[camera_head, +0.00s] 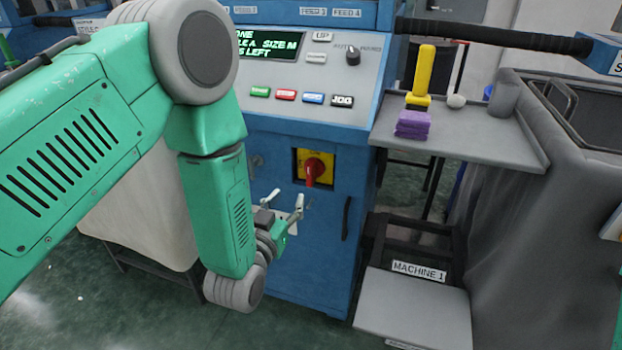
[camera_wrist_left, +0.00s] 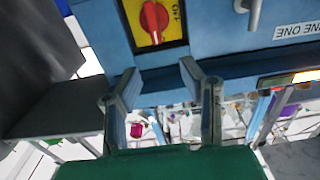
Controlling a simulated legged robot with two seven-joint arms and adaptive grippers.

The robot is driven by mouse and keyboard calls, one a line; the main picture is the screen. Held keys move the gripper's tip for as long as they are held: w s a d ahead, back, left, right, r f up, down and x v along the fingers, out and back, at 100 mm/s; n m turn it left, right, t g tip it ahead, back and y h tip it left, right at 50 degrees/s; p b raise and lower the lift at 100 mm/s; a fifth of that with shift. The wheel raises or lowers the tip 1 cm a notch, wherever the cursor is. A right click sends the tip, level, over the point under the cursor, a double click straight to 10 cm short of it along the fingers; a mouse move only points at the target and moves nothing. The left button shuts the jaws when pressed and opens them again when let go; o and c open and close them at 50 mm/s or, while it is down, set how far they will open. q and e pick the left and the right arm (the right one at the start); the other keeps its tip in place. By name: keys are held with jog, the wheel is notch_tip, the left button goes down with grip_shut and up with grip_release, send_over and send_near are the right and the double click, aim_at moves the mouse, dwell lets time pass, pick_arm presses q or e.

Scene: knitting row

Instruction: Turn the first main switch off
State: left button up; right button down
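The main switch is a red rotary knob (camera_head: 315,168) on a yellow plate, set in the blue front of the machine below the button panel. My left gripper (camera_head: 284,201) is in front of the blue cabinet, slightly below and left of the switch in the head view. Its two fingers (camera_wrist_left: 160,82) are spread apart, with nothing between them, and apart from the knob. My right gripper is in neither view.
A grey shelf (camera_head: 470,140) at right carries a yellow-handled tool (camera_head: 423,72), purple blocks (camera_head: 412,124) and a grey cup (camera_head: 503,98). A black handle (camera_head: 346,218) is on the cabinet right of the switch. Coloured buttons (camera_head: 286,95) lie above. A "MACHINE 1" label (camera_head: 419,271) is lower right.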

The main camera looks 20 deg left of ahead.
aim_at(309, 170)
pick_arm(q)
jog(key=w, duration=0.4)
jog(key=w+b, duration=0.1)
jog(key=w, duration=0.3)
jog(key=w+d+b, duration=0.1)
jog(key=w, duration=0.3)
jog(key=shift+d, duration=0.1)
jog(key=shift+w+a, duration=0.2)
jog(key=shift+w, duration=0.45)
jog(key=shift+d, duration=0.1)
jog(key=shift+d, duration=0.1)
grip_shut()
